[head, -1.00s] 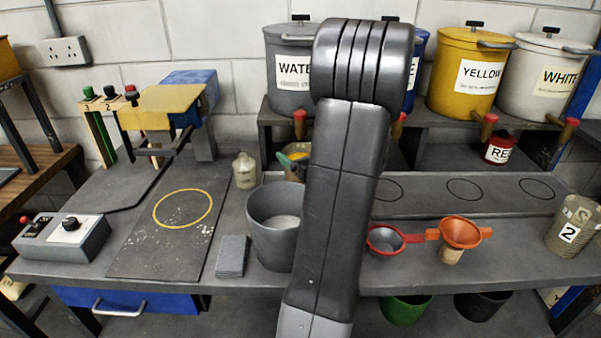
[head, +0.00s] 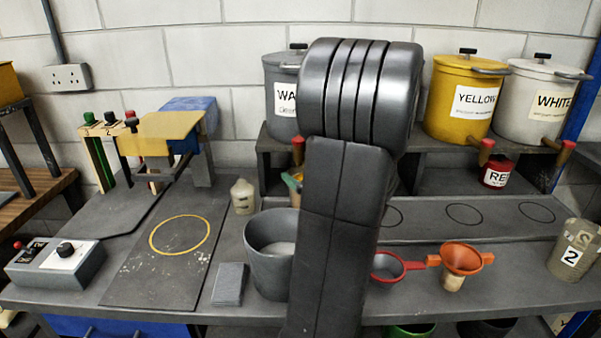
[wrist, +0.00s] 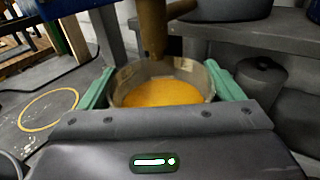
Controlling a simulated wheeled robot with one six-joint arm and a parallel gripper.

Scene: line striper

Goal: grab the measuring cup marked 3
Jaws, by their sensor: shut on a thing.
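My gripper (wrist: 160,78) has its green fingers shut on either side of a measuring cup (wrist: 126,80). The cup is upright, with a worn pale wall and yellow-orange paint inside. Its number is not visible in the wrist view. A brown tap (wrist: 152,30) hangs directly over the cup. In the head view my own arm hides most of the gripper and cup; only a bit of green and orange shows left of the arm. Another measuring cup marked 2 (head: 571,257) stands at the far right of the bench.
A yellow paint container (head: 461,100) and a white one (head: 542,105) stand on the raised shelf. A grey bucket (head: 268,240) is left of my arm. The yellow-ringed board (head: 150,270) is clear.

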